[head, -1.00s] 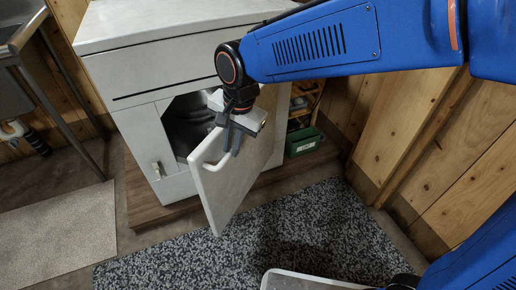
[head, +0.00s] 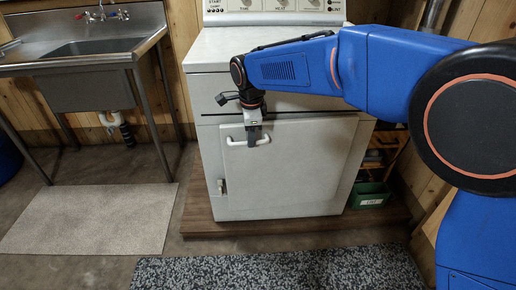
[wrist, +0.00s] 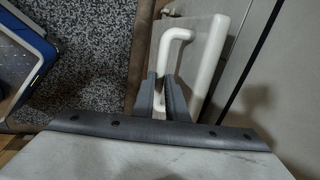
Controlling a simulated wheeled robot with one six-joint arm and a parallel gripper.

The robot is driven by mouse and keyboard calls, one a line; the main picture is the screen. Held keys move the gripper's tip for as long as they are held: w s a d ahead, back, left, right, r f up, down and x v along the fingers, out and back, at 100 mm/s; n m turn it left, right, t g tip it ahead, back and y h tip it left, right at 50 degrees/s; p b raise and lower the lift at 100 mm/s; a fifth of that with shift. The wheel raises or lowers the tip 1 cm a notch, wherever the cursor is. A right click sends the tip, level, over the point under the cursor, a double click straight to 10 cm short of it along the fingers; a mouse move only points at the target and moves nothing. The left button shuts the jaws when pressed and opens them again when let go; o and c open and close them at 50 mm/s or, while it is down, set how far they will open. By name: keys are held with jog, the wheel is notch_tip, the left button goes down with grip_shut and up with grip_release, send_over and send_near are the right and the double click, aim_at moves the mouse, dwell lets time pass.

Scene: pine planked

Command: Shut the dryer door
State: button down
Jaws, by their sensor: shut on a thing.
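The white dryer (head: 212,150) stands against the wall. The white door handle (head: 236,142) is near the door's upper left. My gripper (head: 252,138) is at the handle, fingers pointing down. In the wrist view my two dark fingers (wrist: 163,98) are close together at the near part of the white handle (wrist: 205,70), shut on it. The exact contact is partly hidden by the fingers.
A metal sink (head: 95,60) stands at the left, with a pale mat (head: 90,218) before it. A dark speckled rug (head: 280,272) lies in front of the dryer's wooden platform (head: 290,226). A green box (head: 370,195) sits at the right by a shelf.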

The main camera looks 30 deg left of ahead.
jog(key=w+a, duration=0.1)
jog(key=w+a+m, duration=0.1)
jog(key=w, duration=0.1)
jog(key=shift+a+r, duration=0.15)
jog(key=shift+a, duration=0.15)
jog(key=c, duration=1.8)
grip_release()
jog(key=shift+w+a, duration=0.1)
jog(key=shift+o, duration=0.2)
jog(key=s+d+r, duration=0.2)
jog(key=s+r, duration=0.1)
jog(key=r, duration=1.4)
